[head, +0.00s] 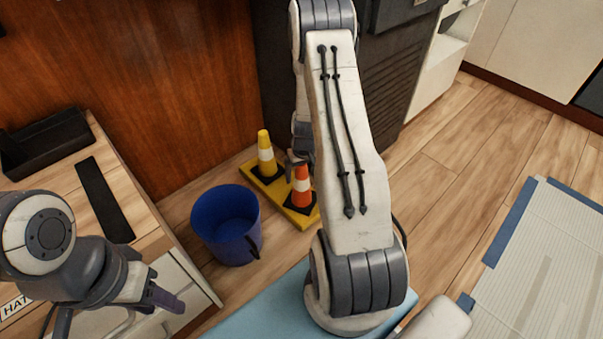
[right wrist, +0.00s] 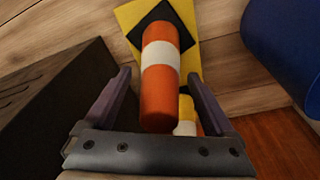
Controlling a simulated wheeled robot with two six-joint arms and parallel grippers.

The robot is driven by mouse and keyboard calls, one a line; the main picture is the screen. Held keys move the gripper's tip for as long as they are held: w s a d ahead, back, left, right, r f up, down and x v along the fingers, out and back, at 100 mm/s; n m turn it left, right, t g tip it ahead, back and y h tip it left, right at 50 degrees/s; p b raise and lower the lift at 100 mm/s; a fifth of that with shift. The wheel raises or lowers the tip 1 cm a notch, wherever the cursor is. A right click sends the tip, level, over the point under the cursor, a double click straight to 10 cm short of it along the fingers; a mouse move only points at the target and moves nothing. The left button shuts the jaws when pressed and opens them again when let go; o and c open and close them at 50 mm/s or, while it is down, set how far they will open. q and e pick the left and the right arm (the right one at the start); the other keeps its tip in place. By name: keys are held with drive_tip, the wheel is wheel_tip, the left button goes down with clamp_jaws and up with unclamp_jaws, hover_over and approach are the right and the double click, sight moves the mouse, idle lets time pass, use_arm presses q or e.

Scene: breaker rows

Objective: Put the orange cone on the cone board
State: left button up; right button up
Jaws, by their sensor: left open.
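The orange cone (head: 301,187) with a white band stands upright on the yellow cone board (head: 273,200), its black square base over the board's surface. It also shows in the right wrist view (right wrist: 160,85). A yellow cone (head: 265,150) with a white band stands on the same board. My right gripper (head: 298,158) is at the top of the orange cone. In the right wrist view its fingers (right wrist: 162,85) are spread apart either side of the cone, with a gap on each side. My left gripper (head: 160,299) is open and empty near the wooden-topped cabinet.
A blue bucket (head: 226,222) stands on the floor just left of the board. A dark cabinet (head: 385,75) stands behind my right arm, and a wooden panel (head: 150,85) is behind the bucket. A black tray (head: 45,143) lies on the left cabinet.

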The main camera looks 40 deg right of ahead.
drive_tip(key=r+p, duration=0.2)
drive_tip(key=r, duration=0.2)
drive_tip(key=s+r+p, duration=0.1)
drive_tip(key=r+p, duration=0.2)
drive_tip(key=r, duration=0.1)
drive_tip(key=r+p, duration=0.3)
drive_tip(key=r, duration=0.1)
drive_tip(key=shift+s+a+r, duration=0.1)
drive_tip(key=shift+s+a, duration=0.2)
drive_tip(key=shift+s, duration=0.05)
drive_tip(key=s+a+r+n, duration=0.1)
drive_tip(key=a+r+n, duration=0.1)
drive_tip(key=a+r, duration=0.45)
drive_tip(key=a+r+n+y, duration=0.1)
drive_tip(key=a+r+n, duration=0.15)
drive_tip(key=a, duration=0.65)
drive_tip(key=s+a+r+n, duration=0.1)
drive_tip(key=a+r, duration=0.4)
drive_tip(key=a, duration=0.3)
drive_tip(key=s+a+r+n+g, duration=0.1)
drive_tip(key=s+a+r, duration=0.3)
drive_tip(key=s, duration=0.5)
drive_tip(key=s+a+r+n, duration=0.4)
drive_tip(key=s+a, duration=0.2)
drive_tip(key=s, duration=0.4)
drive_tip(key=shift+s+a+g+y, duration=0.2)
drive_tip(key=shift+g+y, duration=0.1)
drive_tip(key=shift+g, duration=0.1)
wheel_tip(320, 180, up, 50)
drive_tip(key=p, duration=5)
